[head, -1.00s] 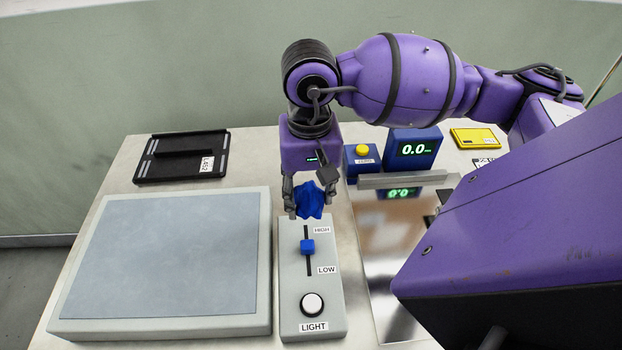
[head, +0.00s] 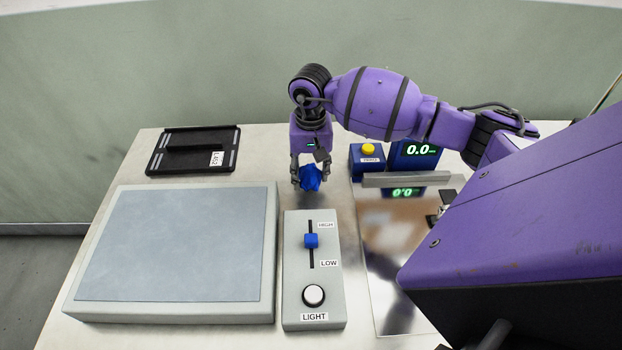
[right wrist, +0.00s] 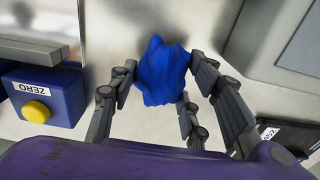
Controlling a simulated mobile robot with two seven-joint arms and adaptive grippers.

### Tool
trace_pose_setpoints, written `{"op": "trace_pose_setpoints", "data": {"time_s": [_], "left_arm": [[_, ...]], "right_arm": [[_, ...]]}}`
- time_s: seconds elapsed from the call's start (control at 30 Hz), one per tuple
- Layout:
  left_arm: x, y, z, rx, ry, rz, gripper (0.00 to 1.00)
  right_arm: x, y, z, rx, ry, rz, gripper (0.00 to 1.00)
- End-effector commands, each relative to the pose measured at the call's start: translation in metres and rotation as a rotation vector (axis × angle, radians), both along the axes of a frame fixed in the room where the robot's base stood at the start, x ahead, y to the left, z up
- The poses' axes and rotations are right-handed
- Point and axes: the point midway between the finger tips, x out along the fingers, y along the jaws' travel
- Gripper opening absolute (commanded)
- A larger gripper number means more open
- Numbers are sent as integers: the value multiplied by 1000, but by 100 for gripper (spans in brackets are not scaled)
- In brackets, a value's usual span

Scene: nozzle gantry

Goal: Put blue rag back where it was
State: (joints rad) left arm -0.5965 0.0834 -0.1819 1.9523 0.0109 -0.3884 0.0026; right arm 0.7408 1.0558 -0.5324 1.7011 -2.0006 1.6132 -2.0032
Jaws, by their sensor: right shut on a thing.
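The blue rag (head: 310,178) is a crumpled bundle held between the fingers of my right gripper (head: 310,180). The gripper points down, shut on the rag, over the bare table behind the light control box. In the right wrist view the rag (right wrist: 163,71) sits between the fingers of the right gripper (right wrist: 165,90), with bare metal table around it. A shadow lies under the rag in the head view, so it seems a little above the table. My left gripper is not in view.
The light box (head: 313,280) with slider and button stands in front, beside a large grey panel (head: 180,245). A black tray (head: 193,150) lies back left. The blue ZERO button box (head: 367,160) and display (head: 415,152) are close at right. A reflective plate (head: 395,270) lies front right.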

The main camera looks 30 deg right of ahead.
Motion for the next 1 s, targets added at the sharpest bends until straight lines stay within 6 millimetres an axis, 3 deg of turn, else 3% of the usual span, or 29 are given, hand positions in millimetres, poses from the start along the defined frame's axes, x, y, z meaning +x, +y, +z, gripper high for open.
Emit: {"op": "trace_pose_setpoints", "data": {"time_s": [0.2,0.57,0.6,0.73,1.0], "left_arm": [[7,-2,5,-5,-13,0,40],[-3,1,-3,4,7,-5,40],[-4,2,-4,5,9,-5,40],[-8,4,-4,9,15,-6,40],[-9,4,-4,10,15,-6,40]], "right_arm": [[-1,1,-28,1,0,0,20],[-1,1,-35,0,2,1,20],[-1,1,-35,0,2,1,45],[-1,1,-33,1,1,0,62],[-1,1,-33,0,0,0,63]]}}
